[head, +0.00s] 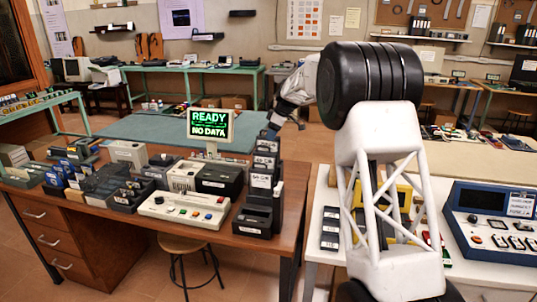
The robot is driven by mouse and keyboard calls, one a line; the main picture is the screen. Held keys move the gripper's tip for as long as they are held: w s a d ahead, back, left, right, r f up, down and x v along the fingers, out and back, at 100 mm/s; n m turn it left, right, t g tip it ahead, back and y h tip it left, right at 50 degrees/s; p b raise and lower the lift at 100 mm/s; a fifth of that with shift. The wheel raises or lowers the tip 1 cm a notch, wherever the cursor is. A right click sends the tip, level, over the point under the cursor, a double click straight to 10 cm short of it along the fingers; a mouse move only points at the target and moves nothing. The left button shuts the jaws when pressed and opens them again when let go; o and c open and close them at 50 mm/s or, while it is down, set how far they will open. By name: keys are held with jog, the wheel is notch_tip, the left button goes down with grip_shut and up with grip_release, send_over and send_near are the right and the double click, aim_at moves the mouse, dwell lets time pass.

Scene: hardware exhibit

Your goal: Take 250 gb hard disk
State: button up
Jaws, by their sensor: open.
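I cannot single out the 250 GB hard disk; the labels are too small to read. A row of dark holders with pale labels (263,181) stands at the right end of the wooden desk. A black labelled block (330,229) lies on the white table. My arm rises at right and bends back to the left. My gripper (279,123) is small and dark, beyond the right end of the desk, above the labelled holders in the picture. It is open, and I see nothing held. The forearm is partly hidden behind my black elbow joint.
Boxes and devices crowd the desk's left. A blue instrument (490,222) stands on the white table (316,254). A gap separates both tables.

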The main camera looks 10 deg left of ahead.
jog(key=shift+x, duration=1.4)
jog(key=shift+c, duration=0.4)
grip_shut()
dwell(0.3)
